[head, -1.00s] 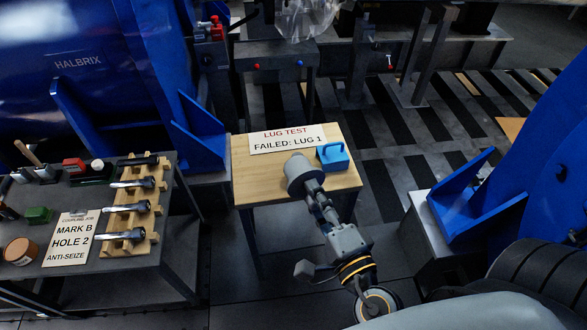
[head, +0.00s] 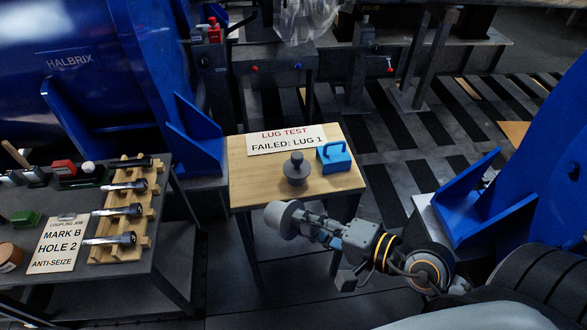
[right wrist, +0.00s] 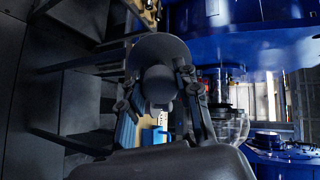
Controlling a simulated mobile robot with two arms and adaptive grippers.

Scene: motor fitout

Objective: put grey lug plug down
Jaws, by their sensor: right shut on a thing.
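My right gripper (head: 308,225) is shut on a light grey round plug (head: 283,217) and holds it in front of the wooden table's near edge. In the right wrist view the held plug (right wrist: 158,55) shows as a disc with a knob between the fingers (right wrist: 160,100). A second, darker grey plug (head: 296,172) stands upright on the wooden table (head: 250,190), knob up. The held plug is apart from it. My left gripper is not in view.
A blue padlock-like block (head: 334,160) stands at the table's right, beside the "LUG TEST FAILED: LUG 1" sign (head: 287,140). The table's front left is bare. A dark bench (head: 150,262) at left bears a wooden rack (head: 105,250) with several metal tools.

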